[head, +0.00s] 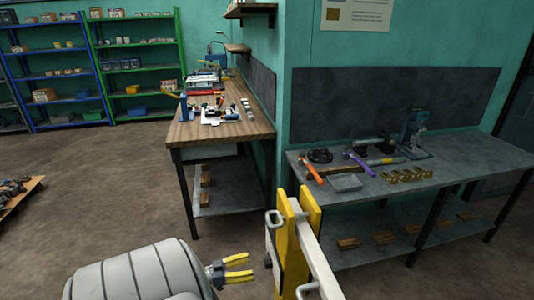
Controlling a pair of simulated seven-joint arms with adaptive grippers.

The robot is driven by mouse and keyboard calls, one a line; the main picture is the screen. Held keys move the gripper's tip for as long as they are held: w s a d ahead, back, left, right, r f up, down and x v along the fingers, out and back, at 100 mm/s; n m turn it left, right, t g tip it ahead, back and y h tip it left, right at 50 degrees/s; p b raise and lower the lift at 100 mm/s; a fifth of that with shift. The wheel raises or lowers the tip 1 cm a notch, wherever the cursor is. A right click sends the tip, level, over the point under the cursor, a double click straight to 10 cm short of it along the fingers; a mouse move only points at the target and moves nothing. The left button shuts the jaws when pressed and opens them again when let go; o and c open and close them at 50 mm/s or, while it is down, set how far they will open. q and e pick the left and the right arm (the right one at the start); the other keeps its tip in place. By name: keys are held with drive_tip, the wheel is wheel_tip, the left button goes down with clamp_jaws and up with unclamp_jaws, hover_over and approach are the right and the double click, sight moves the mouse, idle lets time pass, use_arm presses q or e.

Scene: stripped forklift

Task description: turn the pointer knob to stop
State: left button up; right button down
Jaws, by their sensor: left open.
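My left gripper (250,266) is at the bottom centre of the head view. Its two yellow fingers are apart and point right, with nothing between them. Just to its right stands a yellow and white frame (291,240), which may be part of the forklift; a gap shows between the fingertips and this frame. I cannot make out the pointer knob or a stop mark anywhere in this view. My right gripper is not in view.
A grey workbench (450,176) with hand tools stands at right against the wall. A wooden-topped bench (190,131) stands behind, at centre. Blue shelves (60,75) and green shelves (140,70) line the back left. The brown floor (90,190) at left is mostly clear.

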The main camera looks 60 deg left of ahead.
sight(267, 263)
use_arm(q)
drive_tip(key=x, duration=0.8)
drive_tip(key=shift+c, duration=0.6)
drive_tip(key=c, duration=1.2)
